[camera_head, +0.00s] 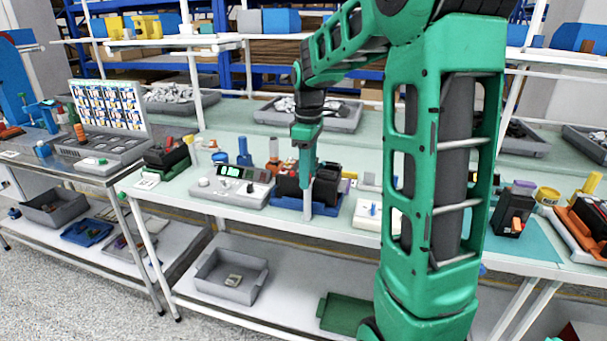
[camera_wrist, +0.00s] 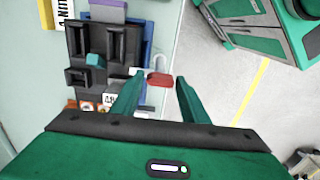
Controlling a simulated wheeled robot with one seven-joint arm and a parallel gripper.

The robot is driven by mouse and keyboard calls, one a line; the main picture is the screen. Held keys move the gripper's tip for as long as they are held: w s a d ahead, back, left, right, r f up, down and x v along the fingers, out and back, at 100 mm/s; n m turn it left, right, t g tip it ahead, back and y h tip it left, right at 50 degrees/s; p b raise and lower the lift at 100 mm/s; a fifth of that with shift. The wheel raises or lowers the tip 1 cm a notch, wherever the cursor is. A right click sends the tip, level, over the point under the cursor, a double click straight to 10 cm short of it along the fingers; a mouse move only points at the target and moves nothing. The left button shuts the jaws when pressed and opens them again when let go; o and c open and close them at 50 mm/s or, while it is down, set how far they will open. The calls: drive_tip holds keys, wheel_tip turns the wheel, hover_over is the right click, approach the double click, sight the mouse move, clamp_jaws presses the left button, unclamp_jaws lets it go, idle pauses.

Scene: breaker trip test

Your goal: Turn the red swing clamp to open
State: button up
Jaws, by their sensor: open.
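The red swing clamp (camera_wrist: 160,79) shows in the wrist view as a small red bar at the right edge of the dark breaker fixture (camera_wrist: 104,55). My gripper (camera_wrist: 159,84) is open, with one finger on each side of the red bar. I cannot tell whether either finger touches it. In the head view, my gripper (camera_head: 307,190) points down at the front of the black fixture with its blue base (camera_head: 286,203). The red clamp cannot be made out there, as my gripper covers that part.
A grey tester with a green display (camera_head: 232,186) stands left of the fixture on the bench. A white block (camera_head: 377,214) lies to its right. The bench's front edge is close. A grey bin (camera_head: 231,276) sits on the shelf below.

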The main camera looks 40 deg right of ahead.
drive_tip(key=c, duration=0.8)
drive_tip(key=shift+a, duration=0.15)
